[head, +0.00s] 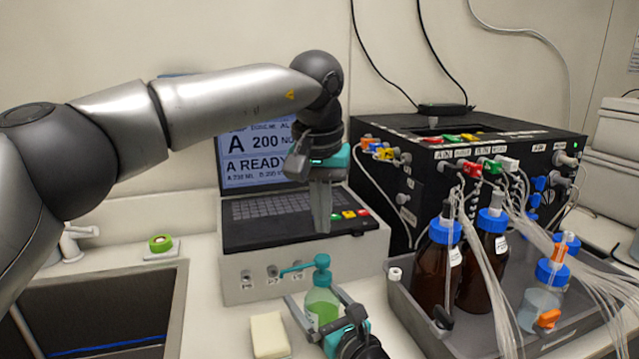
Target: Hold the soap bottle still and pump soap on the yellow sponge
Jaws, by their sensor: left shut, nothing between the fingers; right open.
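The soap bottle (322,300) stands upright on the counter, with green soap inside and a teal pump head (322,262) whose spout points left. The pale yellow sponge (269,335) lies on the counter, left of and nearer than the bottle. My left gripper (321,229) is shut and empty, pointing down above the pump head with a small gap between them. My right gripper (313,296) is open low at the bottle, one finger on each side of it. Whether its fingers touch the bottle I cannot tell.
A control unit with a screen (252,160) stands behind the bottle. On the right, a grey tray (405,318) holds brown bottles (437,270) and tubing before a black box (380,205). A sink (170,300) is at left. The counter left of the sponge is clear.

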